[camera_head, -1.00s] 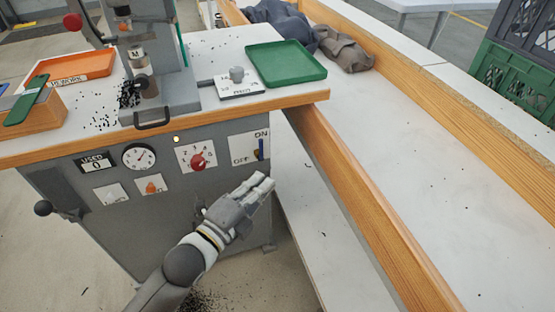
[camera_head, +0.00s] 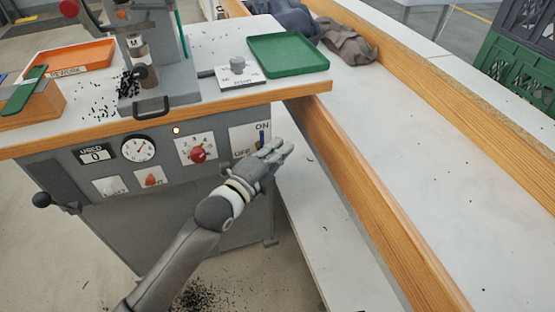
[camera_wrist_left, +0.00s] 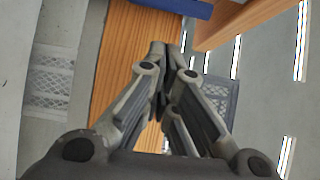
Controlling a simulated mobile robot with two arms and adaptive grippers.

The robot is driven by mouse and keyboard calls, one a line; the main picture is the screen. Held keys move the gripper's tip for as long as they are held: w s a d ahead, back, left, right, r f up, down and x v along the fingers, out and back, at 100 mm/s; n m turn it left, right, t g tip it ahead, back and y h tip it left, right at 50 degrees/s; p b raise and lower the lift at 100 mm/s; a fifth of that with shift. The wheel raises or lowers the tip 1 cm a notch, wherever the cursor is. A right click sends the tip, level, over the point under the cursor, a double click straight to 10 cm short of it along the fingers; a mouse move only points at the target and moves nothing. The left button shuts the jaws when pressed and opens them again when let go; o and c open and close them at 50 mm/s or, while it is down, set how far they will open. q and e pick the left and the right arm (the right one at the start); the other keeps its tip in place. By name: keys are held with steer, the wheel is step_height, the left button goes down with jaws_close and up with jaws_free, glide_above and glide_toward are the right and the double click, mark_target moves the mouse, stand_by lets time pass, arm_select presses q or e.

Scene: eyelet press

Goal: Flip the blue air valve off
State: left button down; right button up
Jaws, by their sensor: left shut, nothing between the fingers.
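The blue air valve lever (camera_head: 262,137) stands upright on a white plate (camera_head: 240,143) at the right end of the press cabinet's front panel. ON is printed above and OFF to the lower left. My left gripper (camera_head: 284,147) is shut and empty, just right of and in front of the lever, hiding part of the plate. I cannot tell whether it touches the lever. In the left wrist view my shut fingers (camera_wrist_left: 160,50) point at a blue bar (camera_wrist_left: 184,7) at the top edge, which looks like the lever. My right gripper is not in view.
The cabinet front also has a red knob (camera_head: 198,155), a round gauge (camera_head: 138,149) and a used counter (camera_head: 97,154). The wooden worktop edge (camera_head: 220,112) overhangs the panel. A wood-edged bench (camera_head: 350,190) runs close on the right. A green tray (camera_head: 288,55) sits above.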

arm_select(q)
steer(key=shift+w+a, duration=0.25)
steer(key=shift+a, duration=0.9)
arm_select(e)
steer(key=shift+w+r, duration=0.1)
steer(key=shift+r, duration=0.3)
